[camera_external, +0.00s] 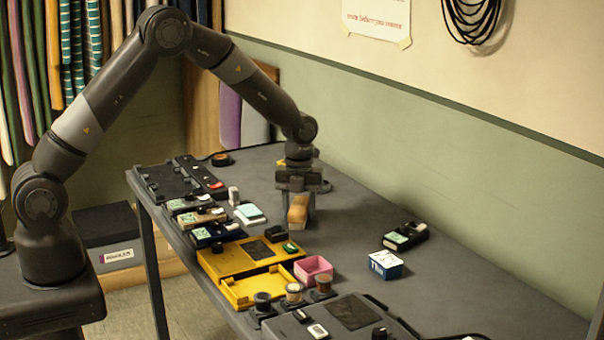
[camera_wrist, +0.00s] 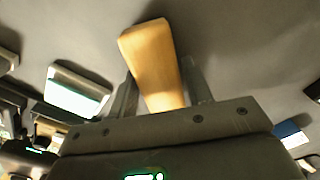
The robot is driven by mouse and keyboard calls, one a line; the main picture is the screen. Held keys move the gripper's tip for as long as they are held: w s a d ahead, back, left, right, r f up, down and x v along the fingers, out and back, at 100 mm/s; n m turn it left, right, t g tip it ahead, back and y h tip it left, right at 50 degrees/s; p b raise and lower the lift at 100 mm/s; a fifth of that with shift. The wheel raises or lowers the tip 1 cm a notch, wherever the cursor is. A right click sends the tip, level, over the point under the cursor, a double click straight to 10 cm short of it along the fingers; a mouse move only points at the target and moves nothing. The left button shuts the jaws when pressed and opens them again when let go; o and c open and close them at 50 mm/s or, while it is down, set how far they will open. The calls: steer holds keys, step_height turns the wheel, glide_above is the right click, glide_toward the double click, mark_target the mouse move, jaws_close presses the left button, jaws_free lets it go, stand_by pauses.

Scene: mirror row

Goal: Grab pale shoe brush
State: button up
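The pale shoe brush (camera_external: 298,209) is a tan, wood-coloured block at the far part of the grey table. My gripper (camera_external: 296,200) points down over it, with the brush between its fingers. In the wrist view the brush (camera_wrist: 152,58) runs up from between the two fingers (camera_wrist: 160,95), slightly tilted. Both fingers look close against its sides, so the gripper appears shut on it. Its lower part is hidden by the gripper body in the wrist view. I cannot tell whether the brush still touches the table.
On the table (camera_external: 450,290), a yellow case (camera_external: 235,262), a pink box (camera_external: 313,268) and several small devices line the left side. A white-blue box (camera_external: 386,264) and a black device (camera_external: 406,236) stand to the right. A green wall (camera_external: 420,130) bounds the back.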

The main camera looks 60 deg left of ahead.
steer(key=c, duration=0.7)
steer(key=shift+r, duration=0.1)
